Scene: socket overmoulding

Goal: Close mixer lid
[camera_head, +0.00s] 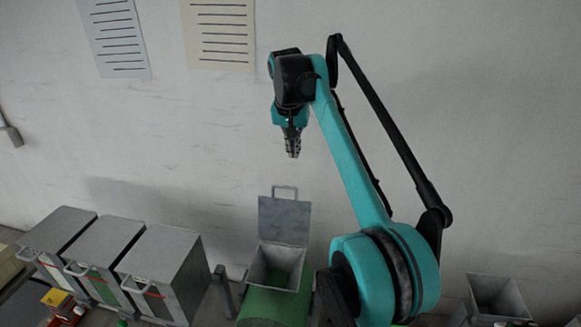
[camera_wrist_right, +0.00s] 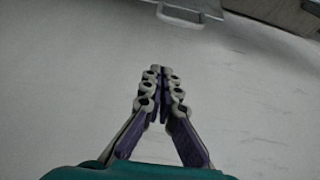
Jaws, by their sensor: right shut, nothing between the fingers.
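The mixer has a green drum (camera_head: 262,308) with a grey square hopper (camera_head: 273,268) on top, at the bottom middle of the head view. Its grey lid (camera_head: 284,221) stands open, upright at the hopper's back edge, with a handle (camera_head: 285,188) on top. My right gripper (camera_head: 292,150) hangs above the lid, shut and empty, apart from it. In the right wrist view its fingers (camera_wrist_right: 160,72) meet at the tips. A grey handle (camera_wrist_right: 180,14) shows at that view's top edge; I cannot tell if it is the lid's. My left gripper is not in view.
Several grey bins with handles (camera_head: 165,265) stand left of the mixer. Another open grey container (camera_head: 498,297) is at the lower right. The pale wall (camera_head: 160,150) behind carries two paper sheets (camera_head: 221,33). Space around my right gripper is clear.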

